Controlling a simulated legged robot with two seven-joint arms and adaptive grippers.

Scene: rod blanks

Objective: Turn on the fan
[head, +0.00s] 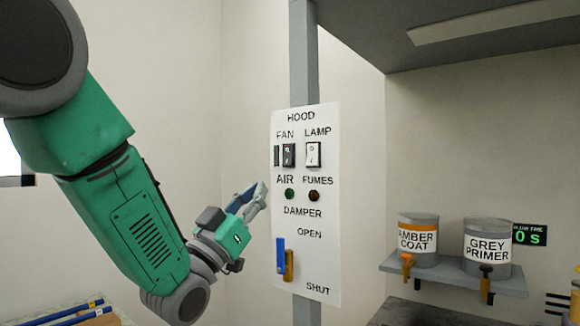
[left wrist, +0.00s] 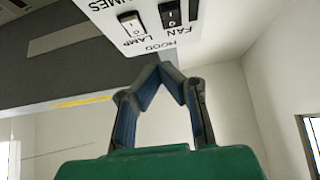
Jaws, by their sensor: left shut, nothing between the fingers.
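The white HOOD panel (head: 300,225) stands upright on a grey post. Its FAN switch (head: 288,155) is a black rocker at the upper left, with a thin dark strip (head: 277,156) beside it. The FAN switch also shows at the top of the left wrist view (left wrist: 170,14). My left gripper (head: 262,190) is left of the panel, lower than the FAN switch and apart from it in the head view. Its blue-grey fingers are shut and empty, tips together in the left wrist view (left wrist: 160,72). My right gripper is not in view.
The white LAMP switch (head: 313,154) is right of FAN. Below are a green AIR light (head: 289,194), a dark reddish FUMES light (head: 313,196) and a blue damper lever (head: 281,256). AMBER COAT (head: 417,250) and GREY PRIMER (head: 487,262) cans stand on a shelf at right.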

